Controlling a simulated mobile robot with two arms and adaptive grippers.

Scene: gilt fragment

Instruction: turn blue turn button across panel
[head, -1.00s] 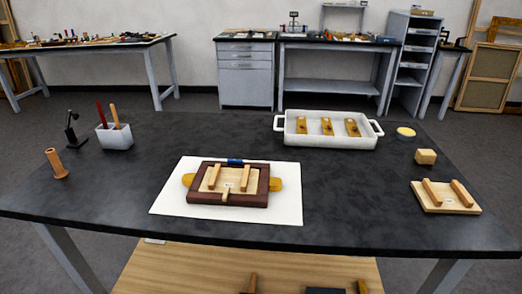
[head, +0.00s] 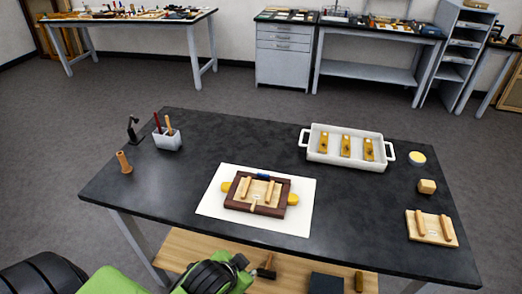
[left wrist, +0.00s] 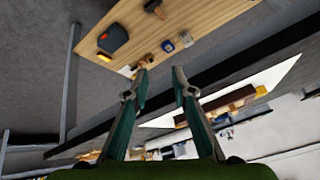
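The blue turn button (head: 263,176) is a small blue piece at the back edge of a dark reddish-brown frame (head: 236,204). It seems to lie along that edge; its exact angle is too small to tell. The frame holds a pale wooden panel (head: 257,190) with two wooden bars, and lies on a white sheet (head: 215,206). A small pale wooden piece (head: 253,206) sits at its front. My left gripper (head: 240,264) is low in front of the table, well short of the frame. In the left wrist view its fingers (left wrist: 161,70) are apart and empty. My right gripper is out of view.
A white tray (head: 322,158) with several yellow pieces stands at the back right. A pale board with two bars (head: 421,233) and a wooden block (head: 427,186) are at the right. A tool cup (head: 167,142) is at the back left. A wooden shelf (head: 190,248) lies below the tabletop.

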